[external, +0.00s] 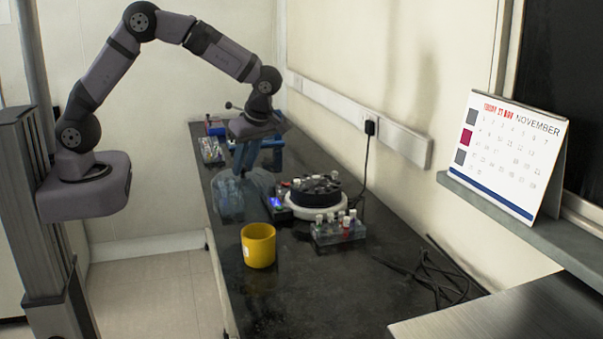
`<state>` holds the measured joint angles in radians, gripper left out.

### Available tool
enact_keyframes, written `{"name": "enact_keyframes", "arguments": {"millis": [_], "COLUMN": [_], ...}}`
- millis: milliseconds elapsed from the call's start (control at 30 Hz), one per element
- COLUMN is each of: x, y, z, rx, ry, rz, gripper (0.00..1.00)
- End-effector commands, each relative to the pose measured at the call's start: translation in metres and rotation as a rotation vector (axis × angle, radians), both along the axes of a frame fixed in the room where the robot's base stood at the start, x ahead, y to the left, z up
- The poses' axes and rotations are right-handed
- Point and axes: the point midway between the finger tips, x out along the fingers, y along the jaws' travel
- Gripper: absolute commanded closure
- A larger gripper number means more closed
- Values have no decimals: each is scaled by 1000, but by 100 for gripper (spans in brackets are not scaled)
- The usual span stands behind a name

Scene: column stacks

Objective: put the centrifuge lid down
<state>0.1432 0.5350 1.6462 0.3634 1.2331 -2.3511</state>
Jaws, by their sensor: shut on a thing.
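The centrifuge (297,212) stands on the dark bench, with its black rotor (316,190) uncovered and a small blue-lit display at its left. My gripper (250,170) points down over the bench, behind and left of the centrifuge. Its blue fingers are shut on the clear centrifuge lid (262,181), which shows faintly below them. The lid is see-through, so its outline, its exact tilt and whether it touches the bench are hard to tell. Clear glassy shapes (228,196) show just left of it; I cannot tell where the lid ends and they begin.
A tube rack (340,234) stands in front of the centrifuge, and a yellow mug (258,246) is near the bench's left edge. Another tube rack (211,151) is at the back left. Black cables (430,274) lie at the right. The front of the bench (310,300) is clear.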

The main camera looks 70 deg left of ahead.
Motion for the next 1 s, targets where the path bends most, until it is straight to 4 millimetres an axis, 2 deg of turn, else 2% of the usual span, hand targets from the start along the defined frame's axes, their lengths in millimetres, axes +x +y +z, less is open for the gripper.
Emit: {"name": "enact_keyframes", "arguments": {"millis": [200, 300, 567, 833, 1000], "x": [-2, -1, -1, -1, 0], "y": [0, 0, 0, 0, 0], "z": [-32, -42, -50, -78, -85], "rx": [0, 0, 1, 0, 0], "ry": [6, 4, 3, 2, 0], "rz": [-1, -2, -2, -2, -2], "gripper": [100, 100, 100, 100, 100]}}
